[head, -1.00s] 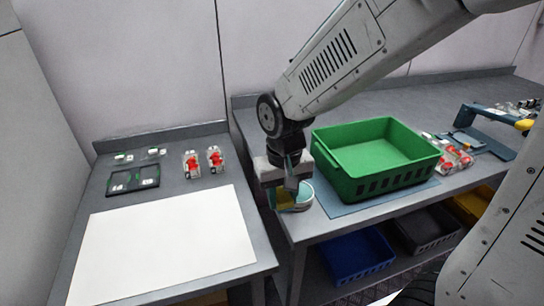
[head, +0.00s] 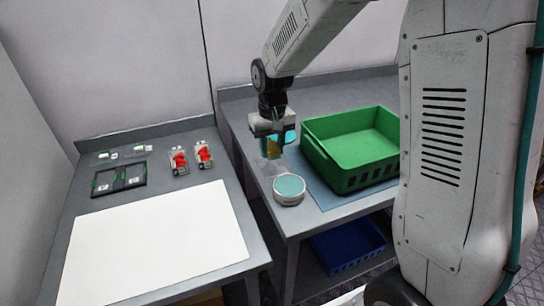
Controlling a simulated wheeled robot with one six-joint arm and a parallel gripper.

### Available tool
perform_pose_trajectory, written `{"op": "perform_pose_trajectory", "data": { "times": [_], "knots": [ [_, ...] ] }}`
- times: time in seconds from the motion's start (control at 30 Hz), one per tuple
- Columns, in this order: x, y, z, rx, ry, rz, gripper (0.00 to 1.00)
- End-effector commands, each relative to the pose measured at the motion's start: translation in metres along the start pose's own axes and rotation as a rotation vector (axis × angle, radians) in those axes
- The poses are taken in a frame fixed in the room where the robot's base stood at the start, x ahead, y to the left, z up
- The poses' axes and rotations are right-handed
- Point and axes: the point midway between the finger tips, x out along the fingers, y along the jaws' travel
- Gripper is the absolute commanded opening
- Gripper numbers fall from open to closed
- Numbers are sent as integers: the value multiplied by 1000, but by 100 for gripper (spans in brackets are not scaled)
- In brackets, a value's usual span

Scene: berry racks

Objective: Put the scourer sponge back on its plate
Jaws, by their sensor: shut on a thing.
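The scourer sponge (head: 270,149), yellow with a teal part, is held under my gripper (head: 272,143), between its fingers. My gripper is shut on it and hangs above the grey bench, behind the round dish and left of the green crate. A round white dish with a teal top (head: 289,187) sits near the bench's front left corner; it looks like the plate, though I cannot be sure. The sponge appears apart from this dish. The fingers hide part of the sponge.
A green crate (head: 345,177) stands on a blue mat (head: 326,197) close to the right of my gripper. On the left table lie a white sheet (head: 150,245), a black tray (head: 119,179) and red-filled clear punnets (head: 180,161). A blue bin (head: 347,246) sits below the bench.

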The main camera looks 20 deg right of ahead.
Motion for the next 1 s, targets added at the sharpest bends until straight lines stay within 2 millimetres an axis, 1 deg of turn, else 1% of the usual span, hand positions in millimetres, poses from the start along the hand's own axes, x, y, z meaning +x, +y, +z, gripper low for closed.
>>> {"op": "perform_pose_trajectory", "data": {
  "times": [0.07, 0.2, 0.27, 0.63, 0.67, 0.7, 0.73, 1.0],
  "knots": [
    [7, 0, 0, 0, -3, 0, 9],
    [26, 0, 0, 0, -3, 0, 9],
    [32, 0, 0, 0, -2, 0, 9],
    [37, 0, 0, 0, 0, 0, 9],
    [38, 0, 0, 0, 0, 0, 36],
    [37, 0, 0, 0, 0, 0, 48],
    [37, 0, 0, 0, 0, 0, 56],
    [37, 0, 0, 0, 0, 0, 56]
  ]
}}
